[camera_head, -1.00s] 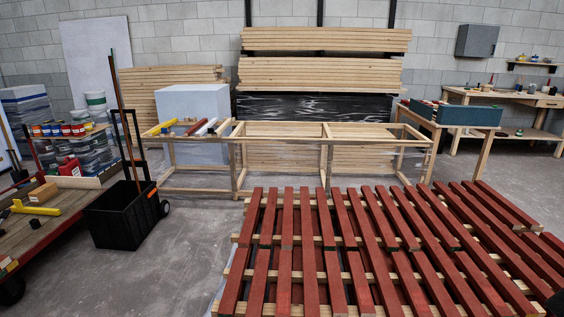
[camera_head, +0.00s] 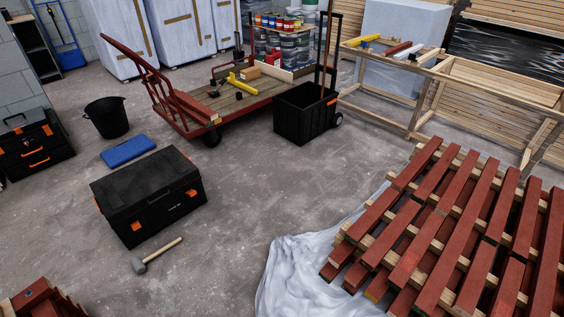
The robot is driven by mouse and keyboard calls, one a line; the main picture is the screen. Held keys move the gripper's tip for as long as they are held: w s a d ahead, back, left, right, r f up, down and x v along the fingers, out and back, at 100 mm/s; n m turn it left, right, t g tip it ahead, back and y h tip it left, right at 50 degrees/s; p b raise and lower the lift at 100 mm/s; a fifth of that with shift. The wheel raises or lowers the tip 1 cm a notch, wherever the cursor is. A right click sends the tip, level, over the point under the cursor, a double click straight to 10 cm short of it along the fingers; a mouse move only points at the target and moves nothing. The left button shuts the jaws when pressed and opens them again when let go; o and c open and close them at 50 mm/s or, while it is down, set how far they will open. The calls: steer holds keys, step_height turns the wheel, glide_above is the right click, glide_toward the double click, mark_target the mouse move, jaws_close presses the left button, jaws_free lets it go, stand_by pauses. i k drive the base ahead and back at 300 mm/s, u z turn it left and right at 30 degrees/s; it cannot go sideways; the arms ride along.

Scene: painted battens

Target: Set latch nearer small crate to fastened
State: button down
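A large black chest (camera_head: 150,190) stands on the floor left of the middle, its lid looking closed. An orange fitting (camera_head: 191,193) shows on its right part and another orange fitting (camera_head: 98,204) at its left end; I cannot tell whether either is a latch or is fastened. A black toolbox (camera_head: 34,148) with orange fittings stands at the far left. An open black box (camera_head: 304,112) sits on a hand truck; I cannot tell whether it is the small crate. My gripper is not in view.
A hammer (camera_head: 156,255) and a blue case (camera_head: 128,151) lie by the chest. A black bucket (camera_head: 107,118) and red cart (camera_head: 225,108) stand behind. Red battens (camera_head: 450,230) fill the right over white sheeting (camera_head: 300,275). Floor between chest and sheeting is clear.

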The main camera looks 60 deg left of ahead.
mark_target(136, 226)
steer(key=u, duration=2.5)
steer(key=i, duration=1.7)
steer(key=u, duration=1)
